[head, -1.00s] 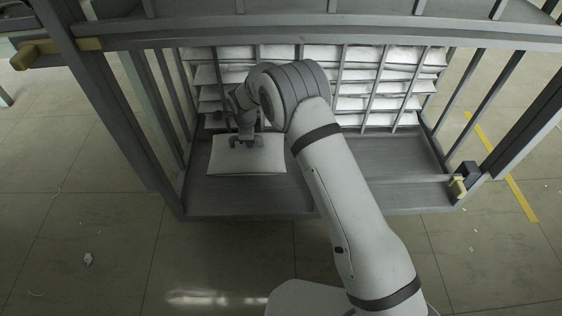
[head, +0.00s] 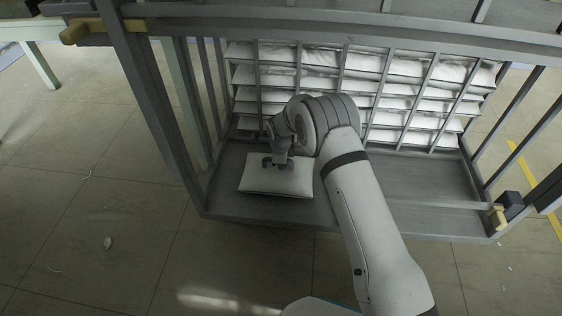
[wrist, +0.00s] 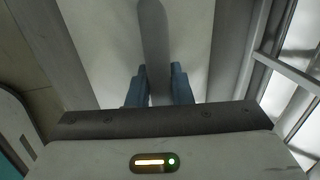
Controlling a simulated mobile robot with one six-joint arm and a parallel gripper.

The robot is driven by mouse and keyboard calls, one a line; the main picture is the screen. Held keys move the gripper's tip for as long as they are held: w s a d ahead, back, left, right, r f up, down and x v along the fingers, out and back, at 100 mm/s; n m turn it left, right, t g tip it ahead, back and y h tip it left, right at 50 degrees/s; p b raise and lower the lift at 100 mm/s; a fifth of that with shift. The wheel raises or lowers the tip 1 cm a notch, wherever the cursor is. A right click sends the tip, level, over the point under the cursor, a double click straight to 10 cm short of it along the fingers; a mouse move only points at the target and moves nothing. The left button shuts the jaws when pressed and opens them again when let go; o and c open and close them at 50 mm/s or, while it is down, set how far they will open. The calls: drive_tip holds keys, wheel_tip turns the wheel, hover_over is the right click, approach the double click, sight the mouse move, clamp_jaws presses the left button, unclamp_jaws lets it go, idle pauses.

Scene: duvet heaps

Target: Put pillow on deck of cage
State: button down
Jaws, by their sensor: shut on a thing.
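A white pillow (head: 262,183) lies flat on the left part of the grey deck (head: 420,180) of the cage. My gripper (head: 278,163) points down at the pillow's far half and is shut on it.
Shelves (head: 400,95) with several white pillows stand at the cage's back. The cage's grey posts (head: 150,100) and top rail (head: 340,36) frame the opening. The deck's right part is clear. A pale table (head: 40,35) stands at the far left.

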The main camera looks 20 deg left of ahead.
sight(280, 173)
drive_tip(key=shift+f, duration=0.25)
drive_tip(key=c, duration=1.3)
unclamp_jaws()
drive_tip(key=shift+r, duration=0.1)
wheel_tip(280, 173, up, 12)
drive_tip(key=s+p, duration=0.2)
drive_tip(key=p, duration=0.2)
drive_tip(key=shift+s+d, duration=0.15)
drive_tip(key=shift+d, duration=0.15)
